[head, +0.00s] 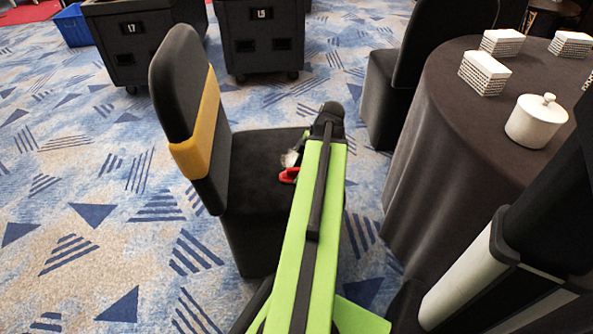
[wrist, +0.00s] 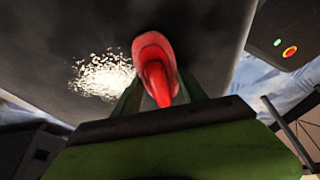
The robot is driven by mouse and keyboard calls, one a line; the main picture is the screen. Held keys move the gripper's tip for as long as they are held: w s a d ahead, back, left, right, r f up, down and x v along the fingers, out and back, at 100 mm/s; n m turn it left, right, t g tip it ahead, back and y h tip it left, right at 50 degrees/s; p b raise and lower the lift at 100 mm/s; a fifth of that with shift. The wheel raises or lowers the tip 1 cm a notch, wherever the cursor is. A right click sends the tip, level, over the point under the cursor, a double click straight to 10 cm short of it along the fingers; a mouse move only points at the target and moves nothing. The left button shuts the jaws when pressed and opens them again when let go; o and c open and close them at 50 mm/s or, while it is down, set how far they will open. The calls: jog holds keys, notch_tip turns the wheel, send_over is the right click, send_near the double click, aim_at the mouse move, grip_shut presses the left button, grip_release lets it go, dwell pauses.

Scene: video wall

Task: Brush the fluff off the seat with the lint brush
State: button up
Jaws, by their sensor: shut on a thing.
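The black-covered chair (head: 190,110) has a yellow band round its back. Its dark seat (head: 262,160) faces right, beside my arm. A pale patch of fluff (head: 291,158) lies near the seat's right side; in the wrist view the fluff (wrist: 103,76) is a whitish speckled patch left of the brush. The red lint brush (head: 289,175) shows in part beside my arm. In the wrist view the brush (wrist: 154,55) stands between the fingers of my gripper (wrist: 158,88), which is shut on it. Whether the brush touches the seat I cannot tell. My arm hides the gripper in the head view.
Black wheeled cases (head: 262,38) stand behind. Patterned carpet is clear at the left.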

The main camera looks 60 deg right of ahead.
aim_at(291, 147)
jog(key=shift+w+d, duration=0.6)
jog(key=shift+d, duration=0.2)
jog(key=shift+w+d, duration=0.55)
jog(key=shift+d, duration=0.2)
jog(key=shift+w+d+f, duration=0.1)
jog(key=shift+w+d, duration=1)
jog(key=shift+d, duration=0.45)
jog(key=shift+w+d+r, duration=0.1)
jog(key=shift+w+d, duration=1.05)
jog(key=shift+d, duration=0.4)
jog(key=shift+w+d+f, duration=0.1)
jog(key=shift+w+d, duration=1)
jog(key=shift+d, duration=0.45)
jog(key=shift+s+d, duration=0.5)
jog(key=shift+s, duration=0.15)
jog(key=shift+s+a, duration=0.8)
jog(key=shift+a, duration=0.3)
jog(key=shift+s+a, duration=0.8)
jog(key=shift+a, duration=0.35)
jog(key=shift+s+a, duration=0.8)
jog(key=shift+a, duration=0.3)
jog(key=shift+s+a, duration=0.7)
jog(key=shift+a, duration=0.3)
jog(key=shift+s+a, duration=0.7)
jog(key=shift+a, duration=0.25)
jog(key=shift+s+a, duration=0.7)
jog(key=shift+a, duration=0.3)
notch_tip(291, 147, up, 6)
jog(key=p, duration=0.6)
